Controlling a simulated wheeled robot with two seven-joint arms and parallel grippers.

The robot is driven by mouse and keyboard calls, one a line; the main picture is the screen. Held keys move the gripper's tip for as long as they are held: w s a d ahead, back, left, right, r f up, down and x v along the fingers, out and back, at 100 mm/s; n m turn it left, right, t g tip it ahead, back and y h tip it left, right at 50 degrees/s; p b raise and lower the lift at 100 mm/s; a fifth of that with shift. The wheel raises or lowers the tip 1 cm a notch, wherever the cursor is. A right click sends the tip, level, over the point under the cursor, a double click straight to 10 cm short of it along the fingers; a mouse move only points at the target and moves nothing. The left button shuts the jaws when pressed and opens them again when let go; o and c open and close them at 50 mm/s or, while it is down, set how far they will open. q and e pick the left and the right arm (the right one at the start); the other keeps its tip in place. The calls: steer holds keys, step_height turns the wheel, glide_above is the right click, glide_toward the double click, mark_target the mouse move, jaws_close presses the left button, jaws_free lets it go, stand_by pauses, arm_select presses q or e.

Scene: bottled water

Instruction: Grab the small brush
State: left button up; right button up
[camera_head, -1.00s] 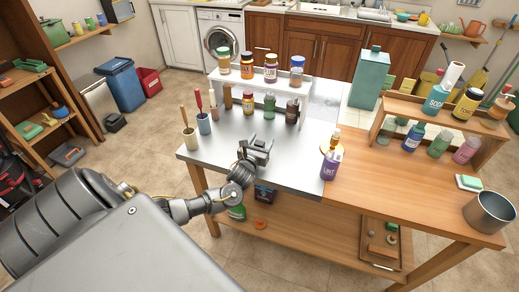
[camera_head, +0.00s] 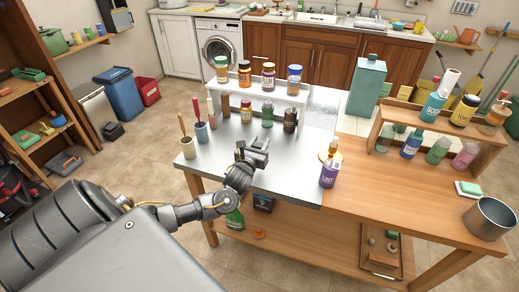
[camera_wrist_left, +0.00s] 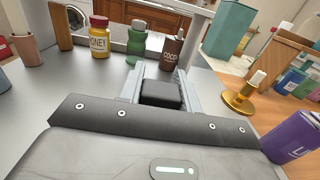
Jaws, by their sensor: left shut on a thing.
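My left gripper (camera_head: 256,148) is over the metal part of the worktable (camera_head: 225,163), in front of the small white shelf. In the left wrist view its two pale fingers close on a small dark block (camera_wrist_left: 160,94). I cannot tell whether this block is the small brush. Long handles stand in a beige cup (camera_head: 189,143), a blue cup (camera_head: 201,133) and a pinkish cup (camera_head: 212,118) to the left. Any brush ends in the cups are hidden. My right gripper is not in view.
The white shelf (camera_head: 262,86) holds several jars, with more bottles below, including a honey jar (camera_wrist_left: 100,38). A purple bottle (camera_head: 328,174) and a gold-coloured holder (camera_wrist_left: 238,98) stand to the right. A wooden rack (camera_head: 401,118) and a metal pot (camera_head: 489,218) are farther right.

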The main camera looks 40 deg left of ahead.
arm_select(q)
steer(key=s+d+r+p, duration=0.5)
steer(key=s+d+r, duration=0.3)
steer(key=s, duration=0.1)
steer(key=shift+s+r, duration=0.15)
steer(key=shift+s, duration=0.1)
